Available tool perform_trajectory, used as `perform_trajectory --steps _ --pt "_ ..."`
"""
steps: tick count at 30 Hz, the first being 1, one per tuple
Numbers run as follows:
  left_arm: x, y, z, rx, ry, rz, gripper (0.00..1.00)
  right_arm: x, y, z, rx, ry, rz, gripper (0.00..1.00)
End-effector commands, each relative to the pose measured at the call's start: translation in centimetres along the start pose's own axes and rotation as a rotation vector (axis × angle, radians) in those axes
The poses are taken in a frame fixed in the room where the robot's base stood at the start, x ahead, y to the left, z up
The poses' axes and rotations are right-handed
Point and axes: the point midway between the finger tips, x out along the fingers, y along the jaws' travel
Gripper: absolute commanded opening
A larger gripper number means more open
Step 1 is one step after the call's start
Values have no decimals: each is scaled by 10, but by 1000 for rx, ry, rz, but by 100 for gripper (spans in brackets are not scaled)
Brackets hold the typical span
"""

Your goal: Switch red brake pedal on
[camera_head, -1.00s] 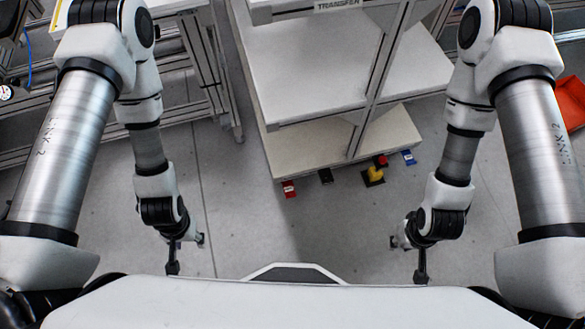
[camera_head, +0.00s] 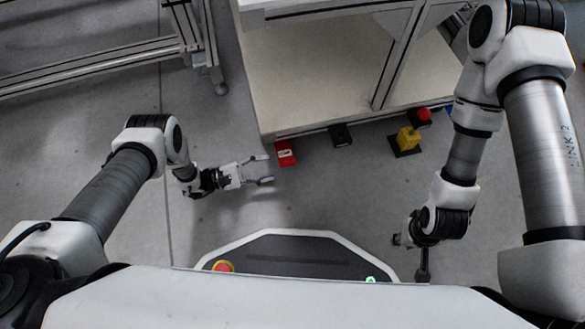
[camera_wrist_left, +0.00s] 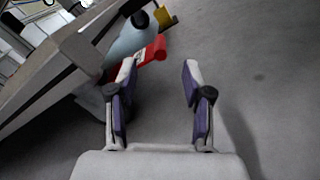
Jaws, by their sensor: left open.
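The red brake pedal (camera_head: 286,153) sticks out low at the front left edge of the white shelf unit in the head view. It also shows in the left wrist view (camera_wrist_left: 153,51), ahead of and slightly left of the fingers. My left gripper (camera_head: 264,169) is open and empty, just left of the pedal and pointing toward it, with no clear contact. It also shows in the left wrist view (camera_wrist_left: 160,75) with its fingers apart. My right gripper (camera_head: 422,275) hangs low at the right, away from the pedal; its finger opening is not clear.
The shelf unit (camera_head: 330,75) stands right beside the pedal. A metal frame (camera_head: 100,65) stands at the back left. The floor between is clear.

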Motion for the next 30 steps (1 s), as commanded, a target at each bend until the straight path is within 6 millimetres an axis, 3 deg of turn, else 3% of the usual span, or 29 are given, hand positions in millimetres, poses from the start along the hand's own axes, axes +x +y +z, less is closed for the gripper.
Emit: perform_trajectory --steps 13,22,23,27,30 --pt "70 2 1 3 -6 7 50 23 1 -1 5 3 0 29" --pt "78 4 3 2 -4 7 50 23 1 -2 6 4 0 29" --pt "78 4 3 2 -4 7 47 23 1 -2 6 4 0 29" --pt "78 4 3 2 -4 7 0 23 1 -2 5 4 0 29" --pt "78 4 2 2 -3 7 0 23 1 -2 5 4 0 29"
